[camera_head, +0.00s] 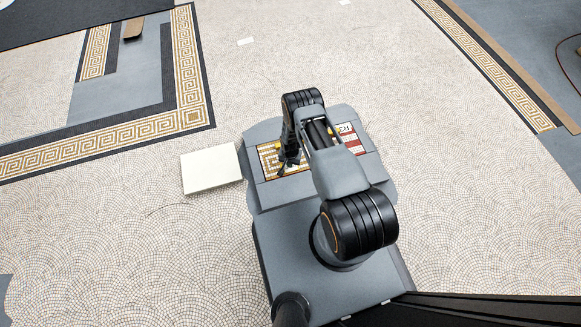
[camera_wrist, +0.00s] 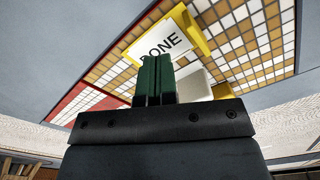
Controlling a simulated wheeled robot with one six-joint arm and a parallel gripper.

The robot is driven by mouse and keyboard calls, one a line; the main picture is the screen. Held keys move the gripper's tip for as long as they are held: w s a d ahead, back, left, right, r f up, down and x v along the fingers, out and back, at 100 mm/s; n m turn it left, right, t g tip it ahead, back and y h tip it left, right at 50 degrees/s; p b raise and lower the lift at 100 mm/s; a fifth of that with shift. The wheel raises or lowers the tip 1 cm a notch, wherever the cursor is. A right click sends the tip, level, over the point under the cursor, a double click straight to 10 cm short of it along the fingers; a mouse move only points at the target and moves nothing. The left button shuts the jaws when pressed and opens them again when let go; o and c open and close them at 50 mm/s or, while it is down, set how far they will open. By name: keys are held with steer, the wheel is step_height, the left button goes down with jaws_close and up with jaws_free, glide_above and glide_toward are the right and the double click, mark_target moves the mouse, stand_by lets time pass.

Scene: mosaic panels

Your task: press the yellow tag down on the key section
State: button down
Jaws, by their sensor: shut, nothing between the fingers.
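My gripper (camera_wrist: 154,62) is shut, its two dark green fingers together with nothing between them. In the head view, the key section (camera_head: 266,158) is the left panel on my deck. My gripper (camera_head: 288,168) is over that panel, and my arm hides much of it.
A red-and-white panel (camera_head: 353,146) is at the right of the deck and also shows in the wrist view (camera_wrist: 78,103). A pale block (camera_wrist: 194,86) is behind the fingers. A cream slab (camera_head: 211,169) lies on the floor left of my base. The surrounding mosaic floor is mostly clear.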

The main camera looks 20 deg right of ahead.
steer(key=shift+f+b, duration=1.2)
steer(key=shift+b, duration=0.1)
stand_by(0.4)
steer(key=shift+r, duration=0.2)
step_height(320, 180, up, 8)
steer(key=p, duration=0.5)
steer(key=shift+f+p, duration=0.15)
steer(key=shift+p, duration=0.25)
stand_by(0.7)
